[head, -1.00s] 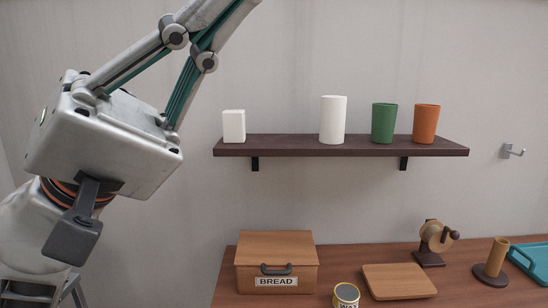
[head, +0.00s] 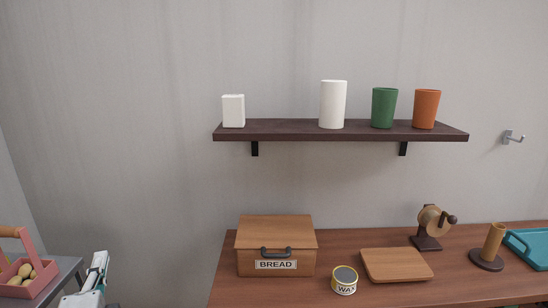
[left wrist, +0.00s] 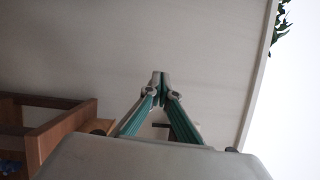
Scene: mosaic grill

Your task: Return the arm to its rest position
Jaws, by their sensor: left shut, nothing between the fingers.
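My left gripper (head: 98,264) shows only in part at the bottom left of the head view, low beside a grey surface. In the left wrist view its two green-lined fingers meet at the tips (left wrist: 160,82); it is shut and empty. A pale plain surface lies behind the fingers there. My right gripper is in neither view.
A wooden counter (head: 348,257) holds a bread box (head: 275,246), a wax tin (head: 344,281) and a board (head: 396,265). A dark shelf (head: 340,131) bears cups. A pink basket (head: 28,283) stands at the left. The left wrist view shows a wooden frame (left wrist: 62,124).

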